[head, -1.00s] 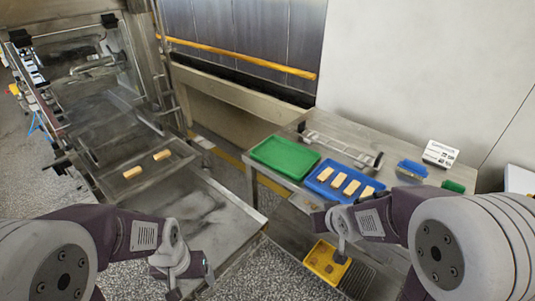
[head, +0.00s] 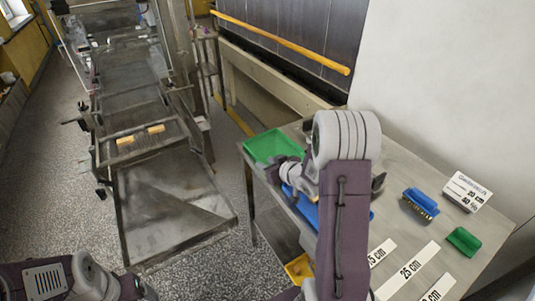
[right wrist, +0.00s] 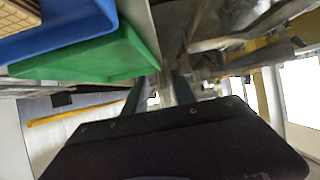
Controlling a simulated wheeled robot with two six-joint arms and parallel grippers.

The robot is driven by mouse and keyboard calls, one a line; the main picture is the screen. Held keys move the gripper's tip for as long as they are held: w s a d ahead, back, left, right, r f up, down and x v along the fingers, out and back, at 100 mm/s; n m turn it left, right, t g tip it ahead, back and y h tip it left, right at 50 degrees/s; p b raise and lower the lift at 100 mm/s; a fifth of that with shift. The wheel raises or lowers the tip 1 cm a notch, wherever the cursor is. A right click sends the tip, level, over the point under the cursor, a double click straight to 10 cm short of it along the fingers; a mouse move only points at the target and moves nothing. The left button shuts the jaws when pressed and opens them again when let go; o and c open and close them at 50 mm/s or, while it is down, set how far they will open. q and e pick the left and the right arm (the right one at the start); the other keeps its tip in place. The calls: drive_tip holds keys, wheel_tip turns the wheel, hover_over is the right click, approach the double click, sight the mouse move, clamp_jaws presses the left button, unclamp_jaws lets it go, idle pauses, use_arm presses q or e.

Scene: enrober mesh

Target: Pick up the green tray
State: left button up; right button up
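The green tray (head: 262,150) lies on the metal table at its far left end, empty where it shows. My right arm reaches over the table and hides part of its right side. My right gripper (head: 284,173) is at the tray's near right side, beside the blue tray. In the right wrist view the green tray (right wrist: 95,58) fills the upper left, close to the right gripper (right wrist: 158,92). Its two fingers stand apart with nothing seen between them; whether they touch the tray I cannot tell. My left gripper (head: 132,288) is low at the left, its fingers unclear.
The blue tray (head: 305,212) is mostly hidden under my right arm; tan bars (right wrist: 30,10) show in it. A blue brush (head: 420,202), a green block (head: 464,241) and a sign (head: 467,192) stand right. A conveyor (head: 165,200) with two tan bars stands left.

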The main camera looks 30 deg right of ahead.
sight(259, 160)
drive_tip(key=shift+s+d+f, duration=0.2)
drive_tip(key=shift+d+f, duration=0.1)
drive_tip(key=shift+d, duration=0.15)
drive_tip(key=shift+w+a, duration=0.15)
drive_tip(key=shift+w, duration=0.1)
drive_tip(key=x, duration=0.3)
drive_tip(key=shift+w+d+f, duration=0.1)
drive_tip(key=shift+d+f, duration=0.1)
drive_tip(key=shift+d, duration=0.05)
drive_tip(key=shift+x, duration=2.7)
drive_tip(key=shift+d, duration=0.1)
clamp_jaws()
